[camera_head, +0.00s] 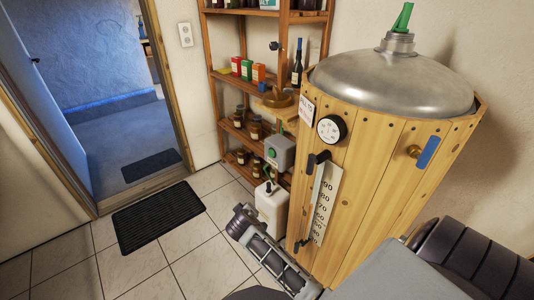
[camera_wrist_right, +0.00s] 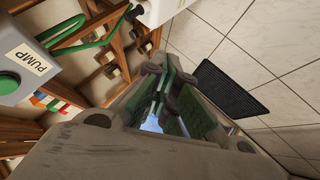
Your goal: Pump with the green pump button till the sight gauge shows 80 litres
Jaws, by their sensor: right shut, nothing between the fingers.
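The grey pump box (camera_head: 280,152) with its green button (camera_head: 272,153) is mounted beside the wooden tank (camera_head: 375,170). In the right wrist view, the box's PUMP label (camera_wrist_right: 33,62) and green button (camera_wrist_right: 8,83) are at the left edge, the button partly cut off. The sight gauge (camera_head: 318,200) runs down the tank's front beside a white scale with numbers from 90 downward; its liquid level is too small to read. My right gripper (camera_head: 242,216) is low in front of the tank, below the box. Its fingers (camera_wrist_right: 163,82) are shut and empty, apart from the button. My left gripper is out of view.
A white jug (camera_head: 271,207) stands under the pump box. A wooden shelf (camera_head: 235,125) with jars and bottles is behind. A dark mat (camera_head: 158,215) lies on the tiled floor by the open doorway. The tank also bears a round dial (camera_head: 331,128) and a blue tag (camera_head: 428,152).

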